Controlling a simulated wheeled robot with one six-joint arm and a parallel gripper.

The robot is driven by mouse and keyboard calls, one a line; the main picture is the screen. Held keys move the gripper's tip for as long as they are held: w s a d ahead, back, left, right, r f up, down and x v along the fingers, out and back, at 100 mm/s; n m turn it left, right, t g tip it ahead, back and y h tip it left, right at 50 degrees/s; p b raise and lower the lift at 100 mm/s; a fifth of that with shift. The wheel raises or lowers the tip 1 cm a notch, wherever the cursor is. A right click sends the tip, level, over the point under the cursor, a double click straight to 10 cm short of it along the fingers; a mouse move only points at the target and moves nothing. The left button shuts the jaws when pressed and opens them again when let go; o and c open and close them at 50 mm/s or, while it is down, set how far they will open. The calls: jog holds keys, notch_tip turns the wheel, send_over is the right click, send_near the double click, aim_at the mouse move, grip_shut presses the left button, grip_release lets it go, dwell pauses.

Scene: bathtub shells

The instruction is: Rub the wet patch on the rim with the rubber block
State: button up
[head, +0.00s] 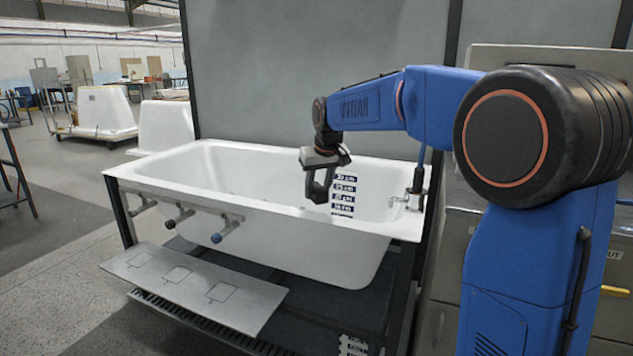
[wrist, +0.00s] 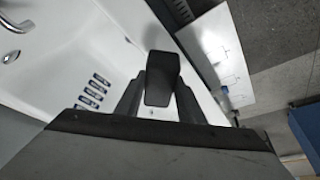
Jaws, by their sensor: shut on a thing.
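My gripper (head: 318,196) hangs over the white bathtub (head: 365,246), above the basin near the front rim in the head view. In the wrist view its two dark fingers (wrist: 160,92) are shut on a dark rubber block (wrist: 162,68), which points away from the wrist. The block is hard to tell apart from the fingers in the head view. The bathtub's rim (wrist: 133,22) runs behind the block in the wrist view, and the block covers part of it. I cannot make out a wet patch on the rim in either view.
A depth scale (head: 343,195) is on the tub's inner wall, with a tap (head: 413,188) at the right end. Pegs, one with a blue end (head: 217,238), stick out below the front rim. A panel with square outlines (head: 180,275) juts out lower down.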

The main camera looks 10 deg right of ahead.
jog(key=shift+r, duration=1.15)
jog(key=shift+s, duration=0.1)
